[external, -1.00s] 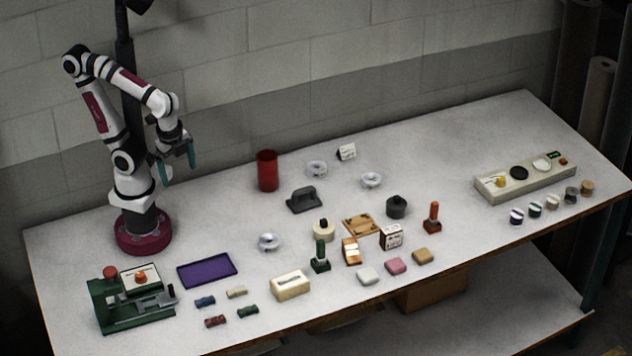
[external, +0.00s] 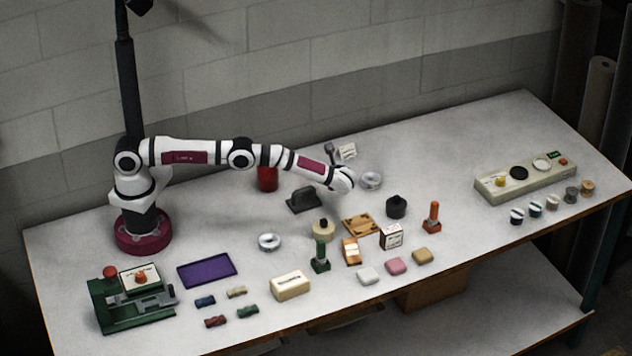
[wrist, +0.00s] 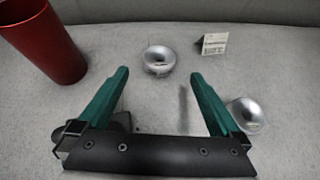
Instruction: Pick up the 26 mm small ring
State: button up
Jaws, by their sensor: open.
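Three silver rings lie on the table, and I cannot tell their sizes. One ring (wrist: 158,60) lies just past my fingertips, about midway between them, in the wrist view; my arm hides it in the external view. A second ring (wrist: 246,114) lies beside my right finger in the wrist view and shows in the external view (external: 371,180). The third ring (external: 269,242) lies nearer the table's front, left of centre. My gripper (wrist: 160,73) is open and empty, its green fingers wide apart. In the external view my wrist hides the fingers.
A red cylinder (wrist: 42,40) stands left of my fingers. A small sign card (wrist: 213,43) stands behind the rings. A black handled block (external: 304,199) lies below my forearm. Several stamps, blocks and pads fill the table's front middle.

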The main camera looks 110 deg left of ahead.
jog(key=x, duration=0.8)
jog(key=shift+s+f, duration=0.1)
jog(key=shift+f, duration=0.25)
jog(key=c, duration=1.5)
